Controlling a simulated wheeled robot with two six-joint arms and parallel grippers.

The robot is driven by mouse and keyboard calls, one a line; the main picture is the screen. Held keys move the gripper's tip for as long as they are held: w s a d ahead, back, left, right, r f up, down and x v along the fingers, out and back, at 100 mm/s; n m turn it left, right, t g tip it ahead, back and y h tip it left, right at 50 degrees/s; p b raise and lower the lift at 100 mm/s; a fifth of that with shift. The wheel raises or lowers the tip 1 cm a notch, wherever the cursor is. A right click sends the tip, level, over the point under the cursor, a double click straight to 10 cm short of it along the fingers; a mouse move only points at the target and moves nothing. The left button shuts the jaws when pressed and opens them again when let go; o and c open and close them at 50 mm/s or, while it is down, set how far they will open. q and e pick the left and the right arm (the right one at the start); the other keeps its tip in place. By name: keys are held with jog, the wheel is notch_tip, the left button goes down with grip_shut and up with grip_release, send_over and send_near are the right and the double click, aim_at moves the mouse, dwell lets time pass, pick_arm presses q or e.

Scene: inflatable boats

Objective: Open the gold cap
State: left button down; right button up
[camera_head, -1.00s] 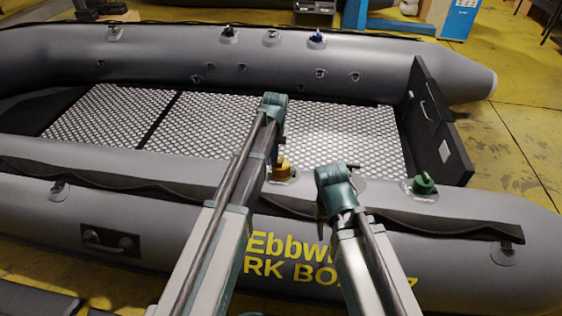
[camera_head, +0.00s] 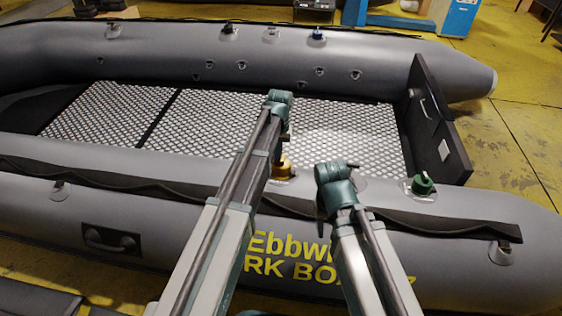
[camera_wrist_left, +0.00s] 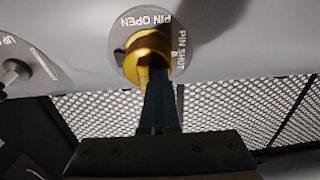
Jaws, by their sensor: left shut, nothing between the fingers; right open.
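The gold cap (camera_head: 282,168) sits on the near tube of the grey boat, partly hidden behind my left arm. In the left wrist view the gold cap (camera_wrist_left: 148,45) stands in a round grey plate (camera_wrist_left: 121,42) lettered PIN OPEN and PIN SHUT. My left gripper (camera_wrist_left: 158,78) is shut with nothing between its fingers. Its fingertips are at the cap's lower edge and overlap it in view; I cannot tell whether they touch. My right gripper (camera_head: 350,166) is right of the gold cap above the near tube, open, its fingers mostly hidden by the wrist.
A green cap (camera_head: 422,185) sits further right on the near tube. A blue cap (camera_head: 318,36) and a black one (camera_head: 229,29) are on the far tube. Another round plate (camera_wrist_left: 22,72) with a dark valve shows left in the wrist view. The patterned floor (camera_head: 215,125) is clear.

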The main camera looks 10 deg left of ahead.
aim_at(288, 162)
pick_arm(q)
jog(key=shift+d+h, duration=0.3)
jog(key=shift+d, duration=0.85)
jog(key=shift+w+d+r+p, duration=0.2)
jog(key=shift+d+r+p, duration=0.25)
jog(key=shift+d, duration=0.15)
jog(key=shift+w+a+r+p, duration=0.25)
jog(key=shift+a+r+p, duration=0.4)
jog(key=shift+p, duration=0.1)
jog(key=shift+w+a+r+p, duration=0.15)
jog(key=shift+a+r+p, duration=0.15)
jog(key=shift+a+p, duration=0.1)
jog(key=a+r+p, duration=0.1)
jog(key=a+r, duration=0.1)
jog(key=a, duration=0.1)
jog(key=a+p, duration=0.1)
jog(key=shift+w+a+r+p, duration=0.15)
jog(key=shift+r+p, duration=0.2)
jog(key=shift+r, duration=0.05)
